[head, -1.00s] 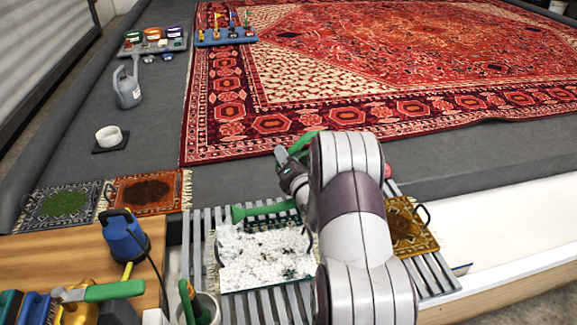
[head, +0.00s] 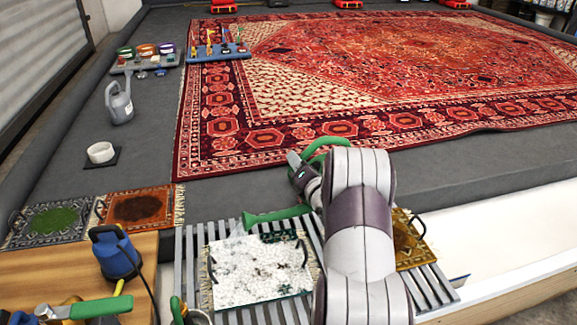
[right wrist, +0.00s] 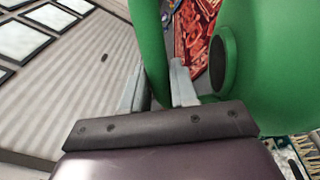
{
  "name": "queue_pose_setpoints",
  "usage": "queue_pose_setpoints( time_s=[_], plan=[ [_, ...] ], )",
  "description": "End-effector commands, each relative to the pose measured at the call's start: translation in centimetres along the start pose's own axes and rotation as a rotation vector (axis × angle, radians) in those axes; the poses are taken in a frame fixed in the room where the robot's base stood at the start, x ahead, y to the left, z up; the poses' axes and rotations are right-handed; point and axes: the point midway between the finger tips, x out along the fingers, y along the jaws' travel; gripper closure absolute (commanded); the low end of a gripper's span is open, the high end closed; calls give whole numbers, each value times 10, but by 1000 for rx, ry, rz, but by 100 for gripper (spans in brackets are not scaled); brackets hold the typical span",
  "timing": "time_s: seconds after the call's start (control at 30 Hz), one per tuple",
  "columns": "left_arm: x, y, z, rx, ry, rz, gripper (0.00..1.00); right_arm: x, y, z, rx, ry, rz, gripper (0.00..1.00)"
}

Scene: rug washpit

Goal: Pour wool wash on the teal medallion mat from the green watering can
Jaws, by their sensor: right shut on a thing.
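The green watering can shows as a handle (head: 322,148) and a long spout (head: 280,215) in the head view; my arm hides most of its body. The spout points left, its end above the upper left of the mat. A faint pale patch shows below the end; I cannot tell if it is liquid. My right gripper (right wrist: 158,88) is shut on the can's handle (right wrist: 152,50), with the can body (right wrist: 275,60) to the right. The teal medallion mat (head: 280,236) lies on grey slats, mostly covered in speckled white foam (head: 255,268). My left gripper is out of view.
A gold mat (head: 408,238) lies right of my arm. Brown (head: 140,207) and green-centred (head: 50,222) mats lie left. A blue pump (head: 115,252) stands on the wooden top. A grey watering can (head: 119,103) and large red rug (head: 370,60) lie beyond.

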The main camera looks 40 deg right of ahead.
Motion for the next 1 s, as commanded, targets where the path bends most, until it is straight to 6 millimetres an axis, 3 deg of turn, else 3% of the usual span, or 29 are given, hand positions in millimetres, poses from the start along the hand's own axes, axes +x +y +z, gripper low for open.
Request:
queue_pose_setpoints(
  time_s=[1.0],
  plan=[
    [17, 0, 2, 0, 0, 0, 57, -15, -69, 80, -6, -6, 5, 100]
  ],
)
